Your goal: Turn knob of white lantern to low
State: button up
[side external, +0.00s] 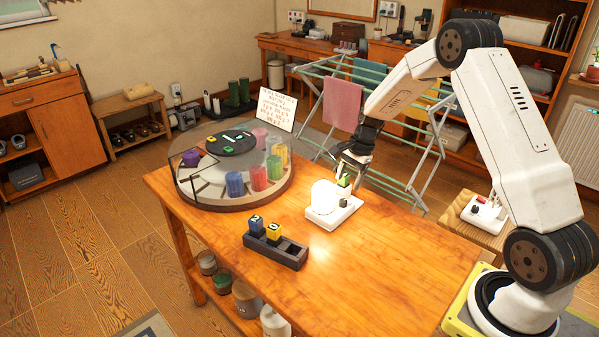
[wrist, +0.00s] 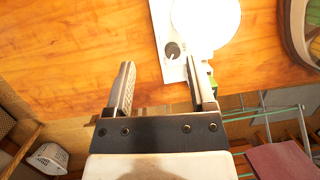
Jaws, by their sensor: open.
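The white lantern (side external: 325,196) stands lit on the wooden table, its glowing round globe on a flat white base (side external: 321,222). In the wrist view the lantern (wrist: 208,20) is overexposed at the top. Its dark round knob (wrist: 172,50) is on the base, with a light mark that is too small to read; the knob also shows in the side view (side external: 343,203). My gripper (wrist: 160,62) is open and empty. The knob appears between the fingertips in the wrist view, nearer the right finger. In the side view my gripper (side external: 350,163) is behind and above the lantern base; contact cannot be judged.
A small green block (side external: 344,180) is close to my gripper behind the globe. A dark tray (side external: 291,254) with blue and yellow blocks stands in front. A round carousel (side external: 235,197) with colored cups is at left. A drying rack (side external: 388,165) stands behind the table. The table's front right is clear.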

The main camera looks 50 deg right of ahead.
aim_at(344, 200)
jog(key=w+d+f+m+y, duration=0.1)
jog(key=d+f+m, duration=0.2)
jog(key=d, duration=0.2)
jog(key=shift+w+d+m+t, duration=0.2)
jog(key=shift+m+t, duration=0.1)
jog(key=shift+m, duration=0.1)
jog(key=shift+x, duration=3.9)
jog(key=shift+s, duration=0.1)
grip_shut()
